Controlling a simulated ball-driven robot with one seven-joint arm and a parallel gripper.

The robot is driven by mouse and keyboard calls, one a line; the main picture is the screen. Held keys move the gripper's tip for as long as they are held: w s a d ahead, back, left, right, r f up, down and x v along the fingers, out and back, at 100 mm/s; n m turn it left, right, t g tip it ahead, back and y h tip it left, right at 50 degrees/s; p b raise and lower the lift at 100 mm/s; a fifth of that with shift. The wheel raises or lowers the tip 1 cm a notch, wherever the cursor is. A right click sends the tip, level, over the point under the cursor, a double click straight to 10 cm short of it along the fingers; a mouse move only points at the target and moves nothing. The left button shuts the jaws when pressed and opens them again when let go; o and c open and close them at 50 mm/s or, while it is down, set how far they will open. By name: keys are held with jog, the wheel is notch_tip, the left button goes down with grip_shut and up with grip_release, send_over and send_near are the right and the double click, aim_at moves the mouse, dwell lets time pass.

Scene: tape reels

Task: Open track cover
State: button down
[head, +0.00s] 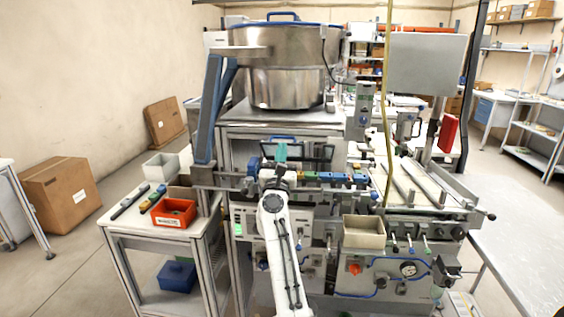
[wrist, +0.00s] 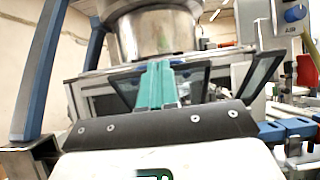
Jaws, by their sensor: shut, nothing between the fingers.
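My gripper (head: 281,152) shows in the head view as teal fingers above the end of my white arm, in front of the machine. In the wrist view its teal fingers (wrist: 156,84) are together and point up and away, with nothing between them. A dark-framed clear panel, apparently the track cover (head: 316,152), is behind and to the right of the fingers. In the wrist view the framed panels (wrist: 207,80) stand tilted on both sides of the fingers, partly hidden by them. I cannot tell whether the fingers touch the cover. The track (head: 328,177) with coloured blocks runs below to the right.
A large steel bowl (head: 285,75) stands above on the machine. A blue-sided chute (head: 211,110) rises at left. A side table holds a red bin (head: 174,212). A beige bin (head: 363,231) and a control panel with a gauge are at lower right.

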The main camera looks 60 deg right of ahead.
aim_at(283, 138)
jog(key=d+r, duration=0.1)
jog(key=w+d+r, duration=0.1)
jog(key=r, duration=0.1)
jog(key=shift+d+r, duration=0.1)
jog(key=shift+d, duration=0.25)
jog(key=shift+x, duration=1.45)
